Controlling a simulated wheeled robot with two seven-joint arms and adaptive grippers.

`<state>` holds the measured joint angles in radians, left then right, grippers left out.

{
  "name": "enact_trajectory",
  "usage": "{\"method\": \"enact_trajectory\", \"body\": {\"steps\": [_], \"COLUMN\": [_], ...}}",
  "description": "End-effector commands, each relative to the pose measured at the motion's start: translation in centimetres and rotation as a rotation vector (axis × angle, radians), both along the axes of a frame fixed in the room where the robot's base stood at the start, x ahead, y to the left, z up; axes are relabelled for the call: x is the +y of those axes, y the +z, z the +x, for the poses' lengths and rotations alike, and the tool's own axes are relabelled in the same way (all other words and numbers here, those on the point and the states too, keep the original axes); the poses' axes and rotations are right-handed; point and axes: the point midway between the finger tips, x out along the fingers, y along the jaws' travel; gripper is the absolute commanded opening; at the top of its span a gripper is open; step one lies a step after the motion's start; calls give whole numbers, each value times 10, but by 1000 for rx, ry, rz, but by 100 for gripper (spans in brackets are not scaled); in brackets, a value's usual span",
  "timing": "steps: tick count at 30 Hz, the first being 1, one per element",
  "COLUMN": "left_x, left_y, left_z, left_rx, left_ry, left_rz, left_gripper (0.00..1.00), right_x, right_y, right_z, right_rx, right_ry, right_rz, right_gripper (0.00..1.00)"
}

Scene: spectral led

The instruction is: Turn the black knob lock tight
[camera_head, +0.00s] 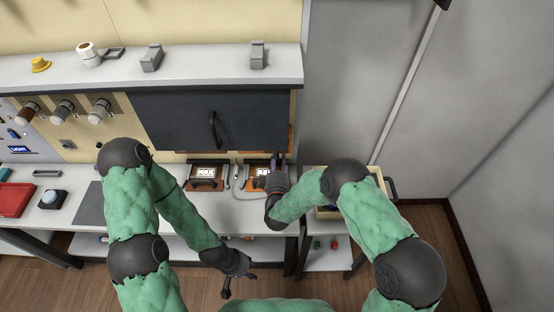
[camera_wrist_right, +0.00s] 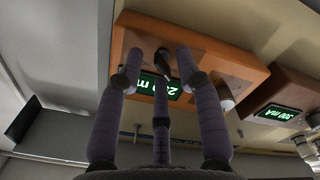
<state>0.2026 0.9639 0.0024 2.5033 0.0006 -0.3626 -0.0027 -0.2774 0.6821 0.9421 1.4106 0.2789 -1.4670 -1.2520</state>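A black knob (camera_wrist_right: 163,62) sits on the face of an orange-brown box (camera_wrist_right: 205,52) in the right wrist view. The box has a green-lit display (camera_wrist_right: 153,86), partly covered by my fingers. My right gripper (camera_wrist_right: 160,62) has its three fingers spread, with two tips on either side of the knob and the third below. I cannot tell whether any tip touches it. In the head view my right gripper (camera_head: 275,168) is at the right end of the dark cabinet, and the knob is not discernible there. My left gripper (camera_head: 240,282) hangs low in front of the bench, its fingers apart and empty.
A second box with a green display (camera_wrist_right: 278,113) stands to the right in the wrist view, and a pale knob (camera_wrist_right: 224,95) is between. In the head view, a dark cabinet door (camera_head: 180,120) with a handle is above the bench. A red tray (camera_head: 15,200) lies far left.

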Motion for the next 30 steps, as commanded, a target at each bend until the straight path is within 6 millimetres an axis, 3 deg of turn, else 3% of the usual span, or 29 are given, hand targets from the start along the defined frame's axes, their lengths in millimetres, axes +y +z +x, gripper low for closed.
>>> {"method": "enact_trajectory", "body": {"steps": [6, 9, 10, 21, 30], "left_x": [0, 0, 0, 0, 0], "left_y": [0, 0, 0, -2, -17], "left_z": [0, 0, 0, 0, 0], "left_rx": [0, 0, 0, 0, 0], "left_ry": [0, 0, 0, 0, 0], "left_rz": [0, 0, 0, 0, 0], "left_gripper": [40, 40, 40, 40, 40], "right_x": [0, 0, 0, 0, 0], "right_y": [0, 0, 0, 0, -2], "right_z": [0, 0, 0, 0, 0], "right_rx": [0, -1, -1, -1, -3], "right_ry": [0, -1, -1, 0, 0], "right_rz": [0, 0, 0, 20, 177], "right_gripper": [33, 5, 0, 0, 0]}}
